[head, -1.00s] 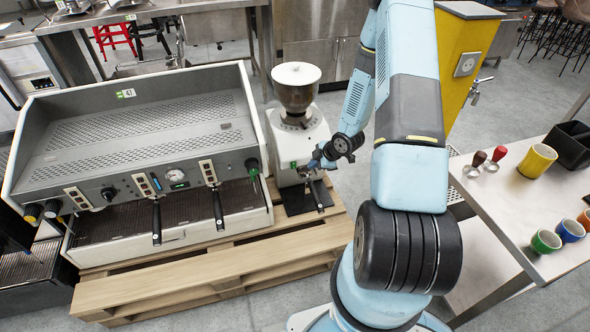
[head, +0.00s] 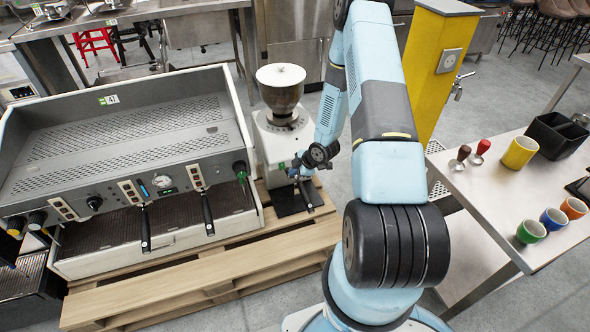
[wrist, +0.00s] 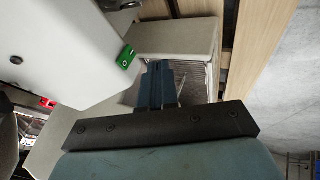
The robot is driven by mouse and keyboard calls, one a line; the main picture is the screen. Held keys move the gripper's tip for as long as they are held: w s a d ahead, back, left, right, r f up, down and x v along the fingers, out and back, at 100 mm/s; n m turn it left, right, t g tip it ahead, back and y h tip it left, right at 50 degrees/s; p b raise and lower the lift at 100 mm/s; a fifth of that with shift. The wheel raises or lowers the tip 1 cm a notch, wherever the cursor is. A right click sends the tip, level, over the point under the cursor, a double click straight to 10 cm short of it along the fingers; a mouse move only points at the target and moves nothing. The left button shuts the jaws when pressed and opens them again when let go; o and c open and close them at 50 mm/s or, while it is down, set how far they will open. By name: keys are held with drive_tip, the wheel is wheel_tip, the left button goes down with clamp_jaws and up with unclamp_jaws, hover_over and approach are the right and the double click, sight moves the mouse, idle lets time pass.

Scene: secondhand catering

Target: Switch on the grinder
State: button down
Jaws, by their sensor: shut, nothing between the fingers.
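The grinder (head: 268,141) is a pale upright machine with a dark hopper (head: 281,93) under a white lid. It stands on a wooden pallet beside the espresso machine. In the wrist view, its pale body (wrist: 70,40) fills the upper left and carries a green rocker switch (wrist: 126,57) marked with O and I. My gripper (head: 297,168) is at the grinder's front right side. In the wrist view, its blue fingers (wrist: 158,84) are shut and empty, a little right of and below the switch. I cannot tell whether they touch the grinder.
The espresso machine (head: 130,150) stands close left of the grinder on the pallet (head: 180,293). A steel table (head: 480,205) at right holds cups and tampers. A yellow post (head: 436,70) stands behind my arm. Grey floor is clear behind the grinder.

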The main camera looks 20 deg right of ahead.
sight(282, 166)
drive_tip(key=w+a+f, duration=0.1)
drive_tip(key=w+f, duration=0.3)
drive_tip(key=w, duration=0.2)
drive_tip(key=shift+a, duration=0.25)
drive_tip(key=shift+w, duration=0.15)
drive_tip(key=shift+r, duration=0.1)
idle(0.4)
